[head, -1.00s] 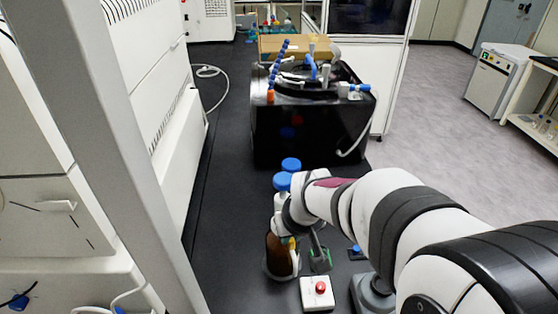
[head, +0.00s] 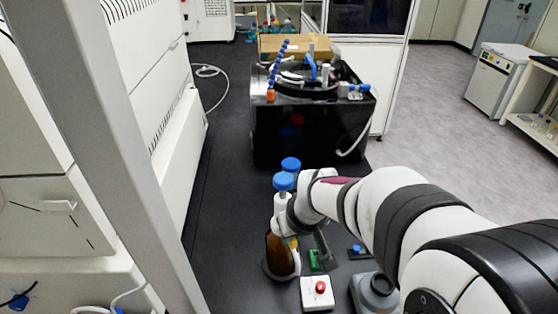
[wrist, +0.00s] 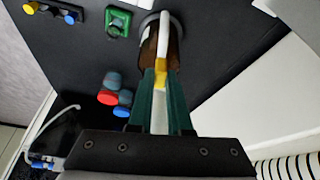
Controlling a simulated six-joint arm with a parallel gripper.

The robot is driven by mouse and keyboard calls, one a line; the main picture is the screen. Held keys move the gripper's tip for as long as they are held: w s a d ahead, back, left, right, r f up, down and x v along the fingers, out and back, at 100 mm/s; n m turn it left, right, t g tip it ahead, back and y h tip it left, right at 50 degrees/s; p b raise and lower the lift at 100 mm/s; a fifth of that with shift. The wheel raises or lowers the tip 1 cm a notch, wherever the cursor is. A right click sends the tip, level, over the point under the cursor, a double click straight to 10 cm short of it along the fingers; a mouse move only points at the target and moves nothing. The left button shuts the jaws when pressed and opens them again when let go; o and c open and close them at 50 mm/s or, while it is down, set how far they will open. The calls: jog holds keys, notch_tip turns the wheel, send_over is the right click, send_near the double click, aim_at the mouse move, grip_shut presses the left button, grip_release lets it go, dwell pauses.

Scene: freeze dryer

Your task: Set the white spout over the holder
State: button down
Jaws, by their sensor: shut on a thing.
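In the wrist view my gripper (wrist: 161,84), with two dark green fingers, is shut on the white spout (wrist: 164,36), a slim white piece with a yellow band. The spout points away from the fingers. A brown bottle (wrist: 175,55) shows around and behind it. In the head view the bottle (head: 279,256) stands close to my wrist, and a little yellow shows beside it. My fingers are mostly hidden there. A small green piece (wrist: 118,21), perhaps the holder, lies beside the bottle; it also shows in the head view (head: 315,260). The spout is not over the green piece.
A white box with a red button (head: 318,292) and a grey device (head: 376,290) stand in front. Blue caps (head: 284,181) rise just behind my wrist. A black apparatus (head: 310,125) stands farther back. Bare black bench (head: 228,220) lies to the left.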

jog(key=w+d+n+g+y, duration=0.3)
jog(key=w+d+n+g, duration=0.1)
jog(key=n, duration=1.1)
jog(key=shift+w+d, duration=0.6)
jog(key=shift+w, duration=0.7)
jog(key=shift+n+y, duration=0.3)
jog(key=c, duration=0.8)
grip_release()
jog(key=shift+c, duration=0.2)
